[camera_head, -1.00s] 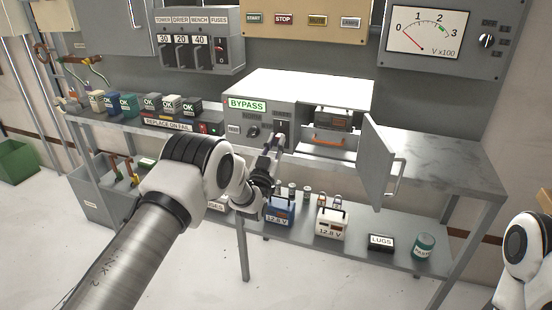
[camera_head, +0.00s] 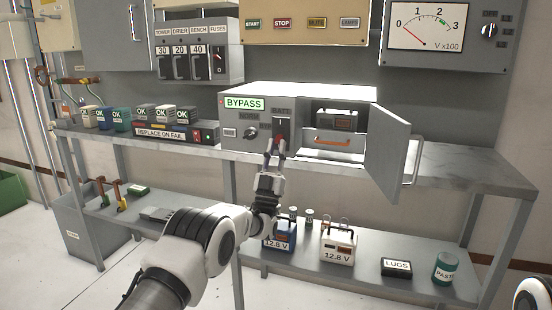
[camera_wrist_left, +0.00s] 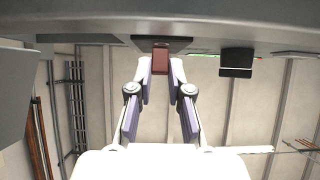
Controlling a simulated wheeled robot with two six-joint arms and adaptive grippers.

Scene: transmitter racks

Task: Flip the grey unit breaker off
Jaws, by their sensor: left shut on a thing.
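The grey unit (camera_head: 230,130) stands on the workbench, with a lit green BYPASS sign (camera_head: 244,104) and a NORM knob (camera_head: 251,132) on its front. Its breaker (camera_head: 282,124), under the BATT label, is partly hidden by my fingers. My left gripper (camera_head: 275,143) reaches up to it from below and front. In the left wrist view, the fingertips (camera_wrist_left: 161,72) are shut on the red breaker lever (camera_wrist_left: 161,61), which lies between them. The lever's exact position is hard to tell. My right gripper is out of view.
The unit's door (camera_head: 391,150) hangs open to the right, showing a compartment with an orange handle (camera_head: 332,141). A REPLACE ON FAIL strip (camera_head: 163,132) lies left of the unit. Batteries (camera_head: 338,245) stand on the lower shelf. The bench's right end (camera_head: 470,178) is clear.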

